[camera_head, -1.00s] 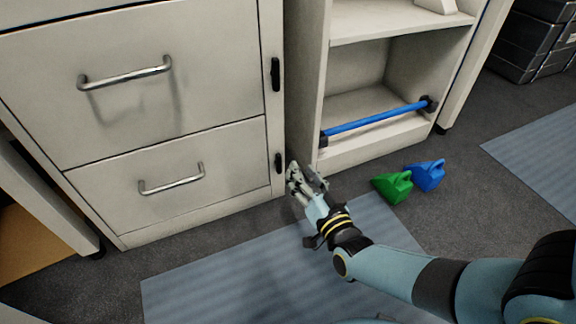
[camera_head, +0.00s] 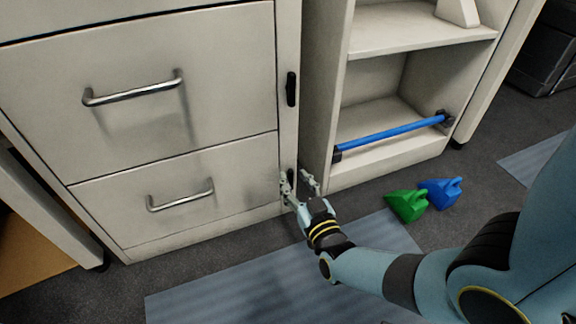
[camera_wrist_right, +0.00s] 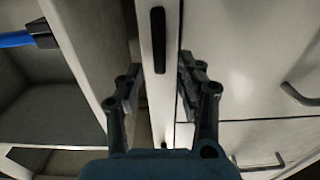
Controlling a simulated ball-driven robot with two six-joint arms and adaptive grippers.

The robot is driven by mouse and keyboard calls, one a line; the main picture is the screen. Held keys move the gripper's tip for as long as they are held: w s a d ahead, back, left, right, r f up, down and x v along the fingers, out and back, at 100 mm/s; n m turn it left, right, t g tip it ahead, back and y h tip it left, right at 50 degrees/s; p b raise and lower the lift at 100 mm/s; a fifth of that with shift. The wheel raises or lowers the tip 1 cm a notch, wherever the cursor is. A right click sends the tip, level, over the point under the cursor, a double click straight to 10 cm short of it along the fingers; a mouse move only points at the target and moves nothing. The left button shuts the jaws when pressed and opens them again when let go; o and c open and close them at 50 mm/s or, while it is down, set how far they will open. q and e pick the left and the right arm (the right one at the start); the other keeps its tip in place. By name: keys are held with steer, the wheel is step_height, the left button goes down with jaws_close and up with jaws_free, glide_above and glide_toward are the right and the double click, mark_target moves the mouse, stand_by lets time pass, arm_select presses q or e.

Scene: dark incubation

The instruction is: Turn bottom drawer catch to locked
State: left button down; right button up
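The bottom drawer (camera_head: 180,185) is shut in the beige cabinet. Its small black catch (camera_head: 291,178) is upright on the narrow post at the drawer's right and partly hidden by a finger. In the right wrist view, which looks inverted, the catch (camera_wrist_right: 158,40) is a long dark bar on the pale post. My right gripper (camera_head: 299,185) is open, its fingers at the post's lower part. In the wrist view the gripper (camera_wrist_right: 160,82) has one finger on each side of the post, with nothing held; contact is unclear. My left gripper is out of view.
A similar black catch (camera_head: 291,89) sits higher, beside the upper drawer (camera_head: 140,60). An open shelf (camera_head: 395,160) with a blue bar (camera_head: 390,134) stands at the right. Green (camera_head: 406,205) and blue (camera_head: 441,192) objects lie on the floor near my right arm.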

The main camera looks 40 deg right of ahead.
steer(key=shift+w+d, duration=0.15)
steer(key=shift+w, duration=0.4)
jaws_close()
steer(key=shift+m, duration=0.3)
steer(key=shift+s+d+f+m, duration=0.1)
steer(key=shift+d+f+m, duration=0.35)
steer(key=shift+m, duration=2.4)
steer(key=shift+s+d+f+m, duration=0.15)
steer(key=shift+d+f+m, duration=0.3)
steer(key=shift+m, duration=2.45)
steer(key=shift+s+d+f+m, duration=0.1)
steer(key=shift+d+f+m, duration=0.35)
steer(key=shift+m, duration=2.4)
